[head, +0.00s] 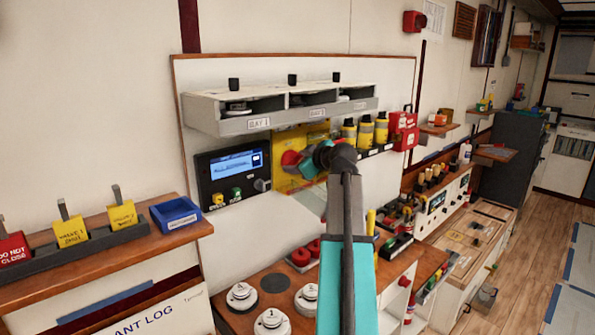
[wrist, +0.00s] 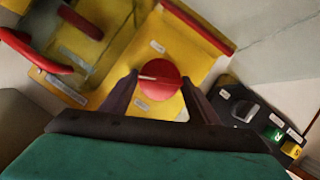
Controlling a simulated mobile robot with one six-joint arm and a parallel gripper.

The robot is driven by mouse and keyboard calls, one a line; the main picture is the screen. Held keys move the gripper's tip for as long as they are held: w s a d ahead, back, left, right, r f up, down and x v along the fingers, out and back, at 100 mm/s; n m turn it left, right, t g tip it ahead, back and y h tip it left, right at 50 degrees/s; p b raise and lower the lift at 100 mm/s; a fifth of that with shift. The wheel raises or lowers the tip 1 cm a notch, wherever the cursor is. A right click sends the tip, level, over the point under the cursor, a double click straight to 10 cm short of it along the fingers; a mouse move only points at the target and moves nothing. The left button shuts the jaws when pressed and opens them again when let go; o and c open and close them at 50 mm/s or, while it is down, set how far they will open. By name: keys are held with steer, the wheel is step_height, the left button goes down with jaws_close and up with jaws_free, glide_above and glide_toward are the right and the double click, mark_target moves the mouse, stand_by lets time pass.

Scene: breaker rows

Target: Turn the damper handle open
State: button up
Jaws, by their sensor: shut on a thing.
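A yellow panel (head: 288,142) is on the wall board in the head view, partly hidden by my arm. In the wrist view the yellow panel (wrist: 85,98) carries a round red knob (wrist: 160,70) with a pale line across its face. My gripper (wrist: 159,82) has one finger on each side of this knob and is shut on it. In the head view my gripper (head: 303,166) reaches the panel, with its fingertips hard to make out. A red curved handle (wrist: 35,52) shows at the left of the wrist view. The labels are too small to read, so I cannot tell which part is the damper handle.
A black control box (head: 233,172) with a screen is left of the panel. In the wrist view, a black dial (wrist: 242,109) and small buttons lie close on the right. A grey shelf (head: 280,116) overhangs the panel. Yellow-and-black cylinders (head: 366,132) stand to the right.

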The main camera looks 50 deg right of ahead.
steer(key=shift+a+f+n+h+b, duration=0.1)
steer(key=shift+f+n+h+b, duration=0.3)
steer(key=shift+b, duration=1.75)
steer(key=shift+r+n+b, duration=0.15)
steer(key=shift+n+b, duration=0.35)
steer(key=shift+b, duration=0.25)
steer(key=shift+r+n+h+b, duration=0.15)
steer(key=shift+n+h+b, duration=0.15)
steer(key=shift+b, duration=0.5)
steer(key=o, duration=1)
steer(key=shift+o, duration=0.2)
steer(key=shift+r+m+y+p, duration=0.2)
steer(key=shift+m+p, duration=0.3)
steer(key=shift+p, duration=1.2)
steer(key=shift+r+m+y+p, duration=0.1)
steer(key=shift+m+y+p, duration=0.3)
steer(key=shift+p, duration=1.25)
steer(key=m+y+p, duration=0.1)
steer(key=m+p, duration=0.1)
steer(key=p, duration=0.6)
steer(key=shift+d, duration=0.2)
